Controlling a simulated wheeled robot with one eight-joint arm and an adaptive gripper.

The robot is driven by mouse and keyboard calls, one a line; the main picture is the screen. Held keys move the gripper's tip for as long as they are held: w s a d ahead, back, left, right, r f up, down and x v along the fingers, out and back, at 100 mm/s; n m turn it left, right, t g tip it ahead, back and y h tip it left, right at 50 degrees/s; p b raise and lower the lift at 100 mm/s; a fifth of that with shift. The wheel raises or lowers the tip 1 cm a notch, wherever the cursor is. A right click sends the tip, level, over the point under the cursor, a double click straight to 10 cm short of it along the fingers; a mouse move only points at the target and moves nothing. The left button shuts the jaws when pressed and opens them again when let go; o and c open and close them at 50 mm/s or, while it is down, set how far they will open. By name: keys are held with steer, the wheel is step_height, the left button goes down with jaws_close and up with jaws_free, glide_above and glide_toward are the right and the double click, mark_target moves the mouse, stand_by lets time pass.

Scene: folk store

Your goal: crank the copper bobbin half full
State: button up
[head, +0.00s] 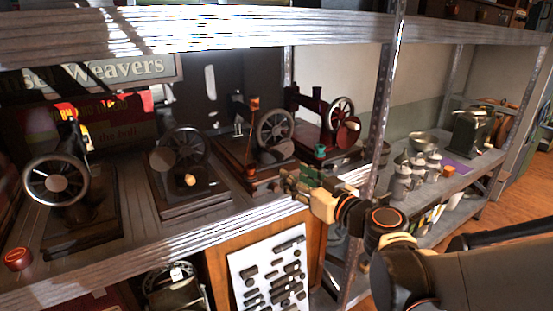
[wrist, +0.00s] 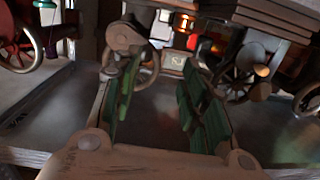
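Several hand-cranked machines stand on the shelf (head: 120,215). The middle one has a spoked wheel (head: 275,127) and a pale round part beside it. A small copper-coloured piece (head: 254,103) shows at its top and another (head: 251,170) low at its front; I cannot tell which is the bobbin or how full it is. My gripper (head: 302,184) is at the shelf's front edge, in front of this machine and apart from its wheel. In the wrist view my gripper (wrist: 160,100) has its green fingers spread, with nothing seen between them.
A dark red machine (head: 318,115) stands behind right, with a green-topped spool (head: 319,151) near it. Two black-wheeled machines stand left, with a red spool (head: 18,259) at the front. A metal post (head: 385,100) rises close to my arm. Grey canisters (head: 400,178) stand beyond it.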

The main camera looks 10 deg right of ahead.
mark_target(283, 159)
steer(key=shift+t, duration=0.5)
steer(key=shift+w+d+r+b+x, duration=0.15)
steer(key=shift+d+x, duration=0.15)
steer(key=shift+x, duration=1.45)
steer(key=shift+w+d+b+x, duration=0.1)
steer(key=shift+d+x, duration=0.2)
steer(key=shift+x, duration=1.4)
steer(key=shift+w+d+r+b+x, duration=0.15)
steer(key=shift+d+x, duration=0.1)
steer(key=shift+x, duration=1.5)
steer(key=c, duration=0.9)
steer(key=shift+o, duration=0.2)
